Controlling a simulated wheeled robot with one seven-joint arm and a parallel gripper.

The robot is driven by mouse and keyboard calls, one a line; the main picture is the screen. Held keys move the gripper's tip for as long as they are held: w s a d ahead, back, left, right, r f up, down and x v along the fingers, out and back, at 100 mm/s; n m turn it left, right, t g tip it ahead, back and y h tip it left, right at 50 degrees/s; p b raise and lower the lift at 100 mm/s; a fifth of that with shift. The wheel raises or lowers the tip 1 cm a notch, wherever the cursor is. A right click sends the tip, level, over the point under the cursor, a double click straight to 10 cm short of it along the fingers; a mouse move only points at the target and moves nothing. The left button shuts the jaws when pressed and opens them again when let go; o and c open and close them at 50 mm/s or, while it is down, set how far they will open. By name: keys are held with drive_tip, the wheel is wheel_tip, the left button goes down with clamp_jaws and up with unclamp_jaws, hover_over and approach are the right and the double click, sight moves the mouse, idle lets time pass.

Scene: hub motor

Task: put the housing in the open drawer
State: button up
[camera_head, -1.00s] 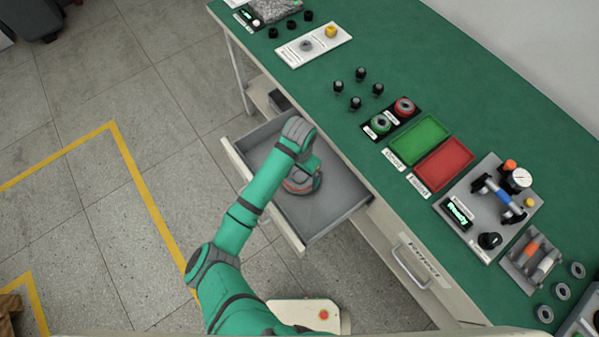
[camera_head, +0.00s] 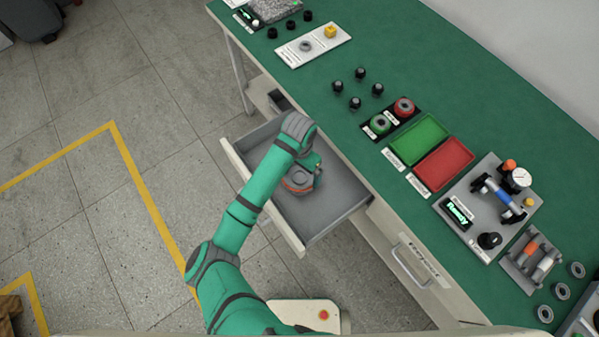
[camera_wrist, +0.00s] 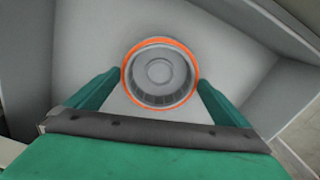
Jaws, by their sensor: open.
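The housing (camera_wrist: 160,72) is a round grey cup with an orange rim, seen from above in the wrist view. My gripper (camera_wrist: 159,78) is open, with one green finger on each side of the housing; I cannot tell whether they touch it. In the head view, my wrist hangs over the open drawer (camera_head: 335,199), and the grey, orange-edged housing (camera_head: 298,183) shows below it, inside the drawer's outline. My wrist partly covers it. Whether it rests fully on the drawer floor is hard to tell.
The green-topped bench (camera_head: 440,80) runs along the drawer's right side, with a green tray (camera_head: 420,140), a red tray (camera_head: 443,164) and a gauge fixture (camera_head: 490,205). A closed drawer labelled Reject (camera_head: 411,265) is nearer. The open drawer's right part is bare.

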sight(299, 177)
wheel_tip(299, 177, up, 10)
drive_tip(key=shift+f, duration=0.25)
idle(0.6)
